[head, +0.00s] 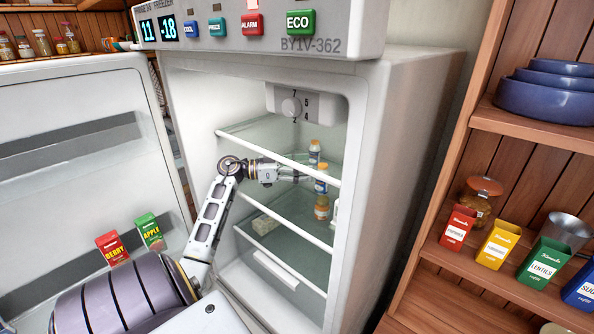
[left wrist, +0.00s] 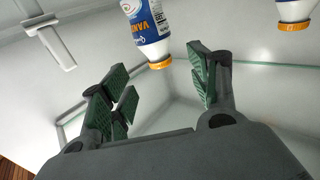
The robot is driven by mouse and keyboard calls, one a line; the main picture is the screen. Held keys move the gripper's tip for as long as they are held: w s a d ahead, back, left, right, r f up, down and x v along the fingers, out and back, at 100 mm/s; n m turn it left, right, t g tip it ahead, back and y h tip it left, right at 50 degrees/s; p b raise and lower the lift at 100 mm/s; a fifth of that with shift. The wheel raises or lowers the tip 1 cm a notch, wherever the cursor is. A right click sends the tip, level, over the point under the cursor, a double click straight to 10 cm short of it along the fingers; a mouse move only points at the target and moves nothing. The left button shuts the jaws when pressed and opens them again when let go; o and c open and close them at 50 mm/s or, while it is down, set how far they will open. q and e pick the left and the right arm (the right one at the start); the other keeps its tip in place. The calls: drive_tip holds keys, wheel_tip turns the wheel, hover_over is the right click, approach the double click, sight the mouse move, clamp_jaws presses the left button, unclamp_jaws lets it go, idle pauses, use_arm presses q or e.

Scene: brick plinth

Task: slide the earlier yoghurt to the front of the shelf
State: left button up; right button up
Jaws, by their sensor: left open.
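Two white yoghurt bottles with blue labels and orange caps stand in the open fridge: a nearer one (head: 321,184) and one behind it (head: 314,151). My left gripper (head: 297,178) reaches in from the left, its fingertips just short of the nearer bottle. In the left wrist view the left gripper (left wrist: 158,64) is open and empty. One bottle (left wrist: 147,28) appears upside down beyond the gap between the fingers; another bottle (left wrist: 295,12) is cut off at the top right. No date is readable, so I cannot tell which is earlier. My right gripper is out of view.
The glass shelf edge (head: 280,158) runs above my gripper, with another shelf edge (head: 290,222) below. A thermostat dial (head: 291,107) sits at the upper back. The open door (head: 70,130) is left, holding berry (head: 112,248) and apple cartons (head: 150,232).

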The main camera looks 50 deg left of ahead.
use_arm(q)
drive_tip(key=shift+b+x, duration=0.95)
drive_tip(key=shift+x, duration=1.55)
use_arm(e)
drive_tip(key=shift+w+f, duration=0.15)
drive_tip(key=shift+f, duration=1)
use_arm(q)
drive_tip(key=shift+c, duration=0.4)
drive_tip(key=c, duration=1.1)
drive_tip(key=shift+o, duration=0.2)
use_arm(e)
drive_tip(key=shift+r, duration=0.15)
